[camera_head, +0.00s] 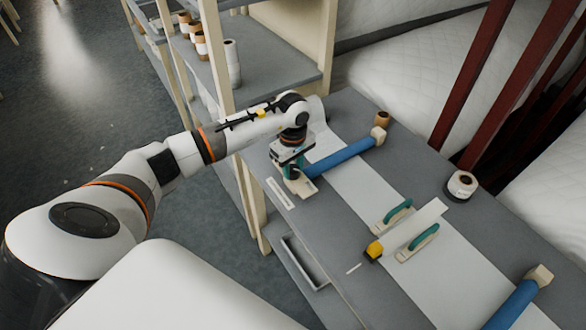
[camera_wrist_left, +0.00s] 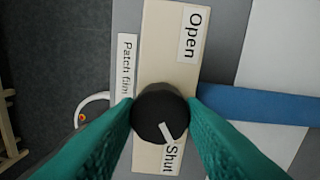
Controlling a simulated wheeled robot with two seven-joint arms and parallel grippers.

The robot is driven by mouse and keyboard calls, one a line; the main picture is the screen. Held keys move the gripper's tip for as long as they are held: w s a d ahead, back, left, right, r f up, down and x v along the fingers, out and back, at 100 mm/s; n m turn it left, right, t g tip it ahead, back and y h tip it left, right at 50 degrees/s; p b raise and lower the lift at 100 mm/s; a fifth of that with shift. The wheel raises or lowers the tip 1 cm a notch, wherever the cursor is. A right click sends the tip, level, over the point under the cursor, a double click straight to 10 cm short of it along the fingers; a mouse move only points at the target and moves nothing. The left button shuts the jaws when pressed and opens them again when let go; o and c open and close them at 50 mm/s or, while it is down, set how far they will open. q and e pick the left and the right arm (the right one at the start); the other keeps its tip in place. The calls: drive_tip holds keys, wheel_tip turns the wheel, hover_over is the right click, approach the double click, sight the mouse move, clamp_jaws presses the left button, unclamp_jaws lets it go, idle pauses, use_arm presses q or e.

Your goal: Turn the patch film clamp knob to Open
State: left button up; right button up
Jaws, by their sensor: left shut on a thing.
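The black round clamp knob (camera_wrist_left: 160,112) sits on a cream block (camera_wrist_left: 165,65) in the left wrist view. Its white pointer mark lies toward the "Shut" label (camera_wrist_left: 171,155), at the lower right of the knob. The "Open" label (camera_wrist_left: 193,34) is at the block's upper end, and a "Patch film" label (camera_wrist_left: 126,65) is beside the block. My left gripper (camera_head: 292,174) is over this block (camera_head: 302,188) in the head view, with its teal fingers shut on the knob from both sides. The arm hides the knob in the head view. My right gripper is not in view.
A blue bar (camera_head: 342,158) runs from the clamp block across the white sheet. A second blue bar (camera_head: 512,306) is at lower right.

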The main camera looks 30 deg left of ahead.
use_arm(q)
drive_tip(key=n+b, duration=0.2)
drive_tip(key=shift+f+n, duration=0.15)
drive_tip(key=shift+n, duration=0.25)
drive_tip(key=n+b, duration=0.2)
drive_tip(key=n, duration=0.1)
drive_tip(key=shift+n, duration=0.3)
drive_tip(key=n+b, duration=0.3)
drive_tip(key=n, duration=0.3)
drive_tip(key=n+b, duration=0.2)
drive_tip(key=n, duration=0.4)
drive_tip(key=shift+n, duration=0.4)
drive_tip(key=n, duration=0.3)
drive_tip(key=shift+r, duration=0.2)
drive_tip(key=shift+n+b, duration=0.4)
drive_tip(key=shift+n, duration=1.3)
drive_tip(key=o, duration=1)
